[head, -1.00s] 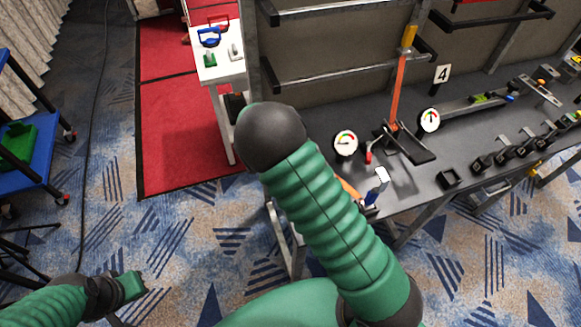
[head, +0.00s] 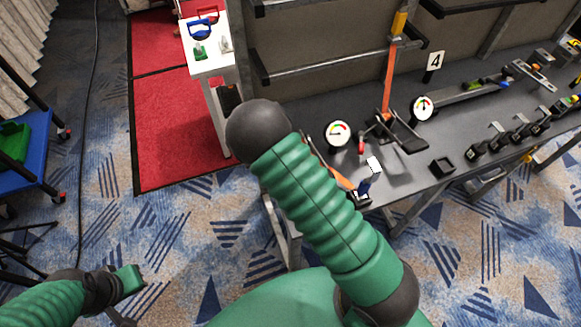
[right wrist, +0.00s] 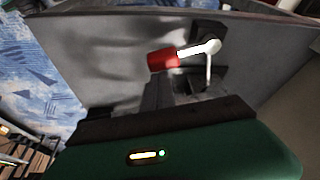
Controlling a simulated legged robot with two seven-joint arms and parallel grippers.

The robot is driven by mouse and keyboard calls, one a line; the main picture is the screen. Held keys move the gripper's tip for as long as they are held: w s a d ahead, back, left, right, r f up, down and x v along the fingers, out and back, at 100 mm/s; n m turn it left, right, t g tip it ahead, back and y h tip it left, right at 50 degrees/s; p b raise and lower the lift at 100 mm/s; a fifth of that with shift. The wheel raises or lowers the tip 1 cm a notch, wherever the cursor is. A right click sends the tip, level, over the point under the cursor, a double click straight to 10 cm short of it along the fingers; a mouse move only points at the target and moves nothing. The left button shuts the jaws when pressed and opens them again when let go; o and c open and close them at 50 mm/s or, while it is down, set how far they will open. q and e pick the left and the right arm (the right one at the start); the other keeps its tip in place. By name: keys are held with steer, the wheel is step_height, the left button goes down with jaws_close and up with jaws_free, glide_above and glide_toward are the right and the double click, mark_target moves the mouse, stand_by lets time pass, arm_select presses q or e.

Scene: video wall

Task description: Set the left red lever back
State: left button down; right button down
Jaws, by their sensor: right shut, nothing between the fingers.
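A small red-handled lever (head: 361,144) stands on the dark bench beside a round gauge (head: 337,133) in the head view. In the right wrist view, its red grip (right wrist: 162,59) points left from a silver shaft and pivot (right wrist: 212,47). My right gripper (right wrist: 180,92) is shut and empty, just below the red grip in that picture; whether they touch I cannot tell.
A tall orange lever with a yellow end (head: 390,80) rises right of the red lever. A blue-and-white handle (head: 367,178) sits at the bench's front edge. A second gauge (head: 422,107) and several black fixtures are further right. A white table (head: 208,62) stands left.

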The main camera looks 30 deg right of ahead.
steer(key=a+m+g, duration=0.1)
steer(key=a+m, duration=0.2)
steer(key=shift+a+m, duration=0.1)
steer(key=shift+m, duration=0.3)
steer(key=shift+w+a+m+g+y, duration=0.1)
steer(key=shift+a+m+g+y, duration=0.25)
steer(key=shift+a+m, duration=0.65)
steer(key=shift+d, duration=0.2)
steer(key=shift+s+a, duration=0.25)
steer(key=shift+a, duration=0.5)
steer(key=shift+r+p, duration=0.1)
steer(key=shift+p, duration=0.25)
